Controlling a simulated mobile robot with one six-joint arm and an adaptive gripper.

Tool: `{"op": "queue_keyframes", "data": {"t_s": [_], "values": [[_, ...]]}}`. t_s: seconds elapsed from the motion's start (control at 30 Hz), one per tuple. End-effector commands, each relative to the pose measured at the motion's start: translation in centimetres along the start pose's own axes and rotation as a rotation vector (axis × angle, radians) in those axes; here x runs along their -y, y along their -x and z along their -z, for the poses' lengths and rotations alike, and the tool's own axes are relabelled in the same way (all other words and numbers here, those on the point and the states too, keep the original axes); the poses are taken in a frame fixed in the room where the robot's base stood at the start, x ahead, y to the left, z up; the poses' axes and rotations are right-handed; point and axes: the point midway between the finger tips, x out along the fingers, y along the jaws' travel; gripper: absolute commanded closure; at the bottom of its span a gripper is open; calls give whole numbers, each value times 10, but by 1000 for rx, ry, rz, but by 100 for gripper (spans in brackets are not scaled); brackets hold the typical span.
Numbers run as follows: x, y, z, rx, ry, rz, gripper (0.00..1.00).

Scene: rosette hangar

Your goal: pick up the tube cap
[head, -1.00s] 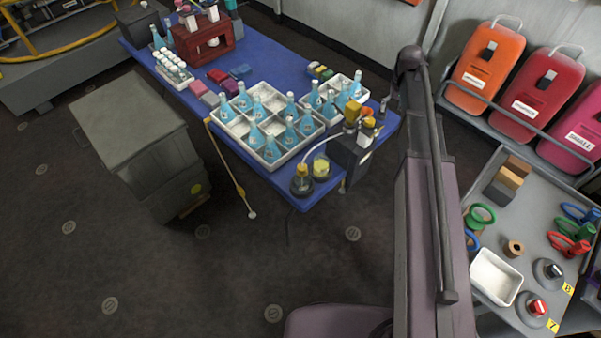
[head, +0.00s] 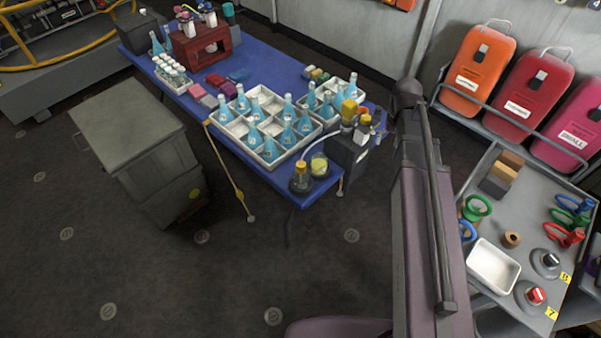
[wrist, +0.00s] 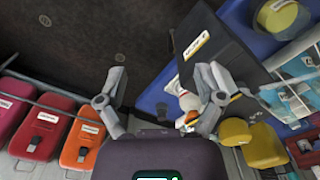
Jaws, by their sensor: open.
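I cannot single out the tube cap with certainty. In the head view, a white rack (head: 178,84) of small tubes with pale caps stands at the far left of the blue table (head: 262,60). In the wrist view, a small whitish rounded piece (wrist: 189,102) and an orange piece beside it show next to the right finger, partly hidden by it. My gripper (wrist: 166,88) is open, its fingers wide apart, with nothing held between them. In the head view it is mostly hidden behind my arm, near the table's right end.
A dark box device (head: 349,152) with yellow-topped parts stands at the table's near right corner, beside two small flasks. White trays (head: 238,128) of blue bottles fill the table's middle. Orange and red cases (head: 480,62) stand at right, above a grey parts table (head: 520,200).

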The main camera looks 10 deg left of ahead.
Motion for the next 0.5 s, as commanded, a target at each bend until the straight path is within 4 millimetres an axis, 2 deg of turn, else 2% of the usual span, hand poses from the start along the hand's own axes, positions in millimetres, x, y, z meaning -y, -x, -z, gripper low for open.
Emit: {"op": "queue_keyframes", "data": {"t_s": [0.17,0.3,0.5], "values": [[2,-28,-35,0,-5,0,14],[3,-54,-70,0,-13,0,14],[4,-78,-106,0,-22,0,14]]}}
